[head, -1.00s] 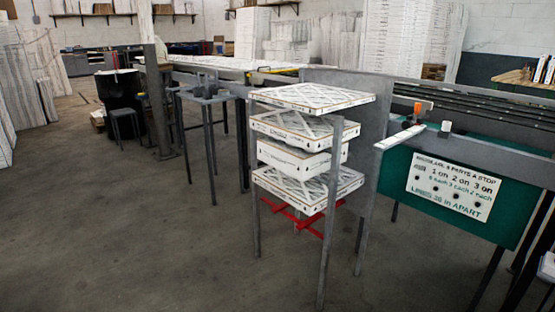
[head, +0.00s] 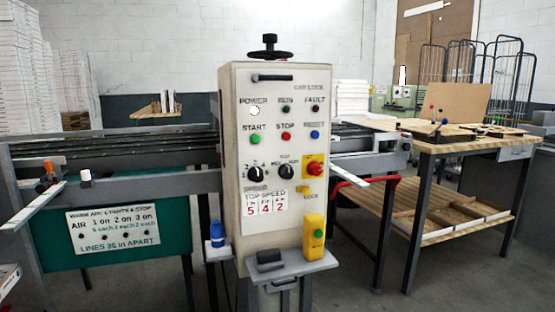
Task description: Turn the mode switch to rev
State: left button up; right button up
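A pale control panel (head: 272,100) stands upright near the middle of the head view, facing me. It carries two black rotary knobs below the row of buttons. The left knob (head: 254,173) has small numbers around it. The right knob (head: 286,172) has small lettering around its top, too small to read surely; it looks like the mode switch. I cannot tell which position it points to. Neither of my grippers is in view, and nothing touches the panel's knobs.
A red stop button (head: 315,169) on a yellow plate sits just right of the right knob. A small shelf (head: 290,267) juts out below the panel, with a yellow box (head: 313,238) above it. A wooden workbench (head: 460,147) stands at the right. Grey floor is open at lower right.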

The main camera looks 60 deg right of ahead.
aim_at(286, 171)
jog(key=z, duration=1.95)
